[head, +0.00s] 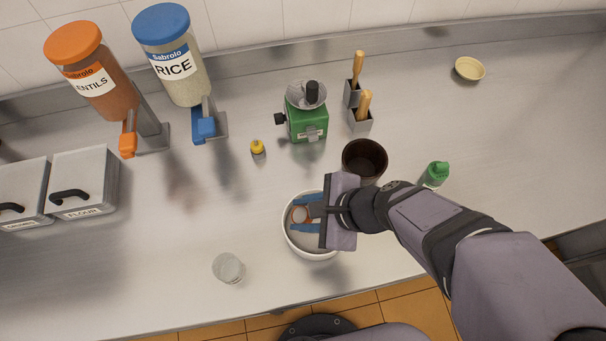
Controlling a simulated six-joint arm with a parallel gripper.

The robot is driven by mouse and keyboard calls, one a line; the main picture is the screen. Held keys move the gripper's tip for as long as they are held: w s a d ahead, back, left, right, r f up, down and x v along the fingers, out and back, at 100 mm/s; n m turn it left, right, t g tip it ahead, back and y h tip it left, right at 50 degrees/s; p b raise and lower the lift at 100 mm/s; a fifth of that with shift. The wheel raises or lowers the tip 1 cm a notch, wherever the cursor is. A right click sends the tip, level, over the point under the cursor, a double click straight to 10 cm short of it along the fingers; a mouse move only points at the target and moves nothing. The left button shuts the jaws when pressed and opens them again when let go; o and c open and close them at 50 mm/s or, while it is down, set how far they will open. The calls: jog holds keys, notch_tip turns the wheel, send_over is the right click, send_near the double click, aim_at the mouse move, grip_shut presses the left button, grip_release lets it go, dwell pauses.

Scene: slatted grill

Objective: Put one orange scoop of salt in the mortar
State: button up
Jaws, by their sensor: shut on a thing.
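My gripper (297,217) is over the white round bowl (287,238) at the front middle of the counter. Its blue fingers are shut on a small orange scoop (308,221), which lies within the bowl's outline. I cannot tell whether the scoop touches the bowl or what it holds. The gripper body covers the bowl's right side. A dark brown cup-like vessel (365,158), which looks like the mortar, stands just behind and right of my gripper. Its inside looks dark, and its lower edge is partly hidden by my arm. No salt label shows.
A green grinder (307,122), a yellow-capped shaker (257,149) and utensil holders (360,120) stand behind. A green-topped shaker (435,174) is to the right. A glass (228,268) stands front left. Lentil (95,80) and rice (175,65) dispensers and metal bins (85,180) line the left.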

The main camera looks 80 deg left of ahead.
jog(key=shift+r+p, duration=0.4)
jog(key=shift+r, duration=0.35)
jog(key=shift+f, duration=0.1)
jog(key=shift+w+a+f+m+b, duration=0.2)
jog(key=shift+a+m+b, duration=0.15)
jog(key=shift+b, duration=0.25)
jog(key=w+a+m+t+y+b, duration=0.3)
jog(key=w+m+b, duration=0.4)
jog(key=b, duration=0.5)
jog(key=w+a+r+m+t+y+b, duration=0.1)
jog(key=w+a+m+t+y+b, duration=0.3)
jog(key=w+b, duration=0.5)
jog(key=shift+a+m+y+b, duration=1.1)
jog(key=shift+a+m+b, duration=0.65)
jog(key=shift+b, duration=0.2)
